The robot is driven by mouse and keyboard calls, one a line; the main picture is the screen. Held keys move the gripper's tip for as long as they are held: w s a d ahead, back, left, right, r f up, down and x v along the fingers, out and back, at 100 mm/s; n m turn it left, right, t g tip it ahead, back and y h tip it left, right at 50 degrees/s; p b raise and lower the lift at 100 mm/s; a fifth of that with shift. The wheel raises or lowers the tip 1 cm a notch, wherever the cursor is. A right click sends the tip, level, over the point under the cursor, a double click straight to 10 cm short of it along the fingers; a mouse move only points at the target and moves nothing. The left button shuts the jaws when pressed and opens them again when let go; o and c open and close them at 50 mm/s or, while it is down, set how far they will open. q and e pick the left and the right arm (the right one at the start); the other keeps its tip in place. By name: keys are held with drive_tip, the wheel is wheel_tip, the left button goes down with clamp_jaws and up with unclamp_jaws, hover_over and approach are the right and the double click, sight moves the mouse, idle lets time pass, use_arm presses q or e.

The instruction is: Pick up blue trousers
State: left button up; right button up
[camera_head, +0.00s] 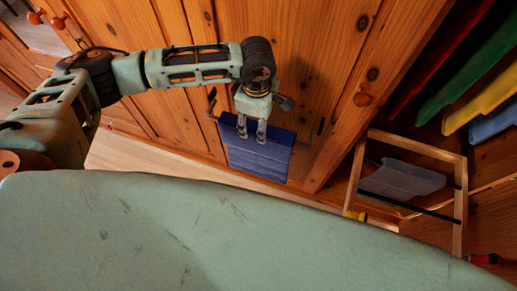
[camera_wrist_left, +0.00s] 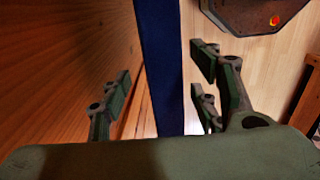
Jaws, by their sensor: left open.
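The blue trousers (camera_head: 258,158) hang folded over a bar at the wooden panelling, in the upper middle of the head view. In the left wrist view the blue trousers (camera_wrist_left: 160,30) show edge-on as a dark blue strip. My left gripper (camera_head: 252,132) points down at the upper part of the trousers. In the left wrist view my left gripper (camera_wrist_left: 161,80) is open, with the strip between its fingers and a gap on both sides. The strip is nearer the right fingers. The wrist housing hides its lower end. My right gripper is in neither view.
Wooden panelling (camera_head: 330,60) stands close by the left gripper. A wooden frame (camera_head: 460,205) with grey-blue cloth (camera_head: 402,178) on a bar is at the right. Green cloth (camera_head: 470,65), with other coloured cloths, hangs above it. Light wooden floor (camera_head: 125,155) shows at the left.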

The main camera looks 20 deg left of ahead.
use_arm(q)
drive_tip(key=shift+s+f+p, duration=0.2)
drive_tip(key=shift+f+p, duration=0.1)
drive_tip(key=shift+f, duration=0.5)
wheel_tip(320, 180, down, 5)
drive_tip(key=shift+p, duration=0.8)
drive_tip(key=shift+c, duration=0.5)
clamp_jaws()
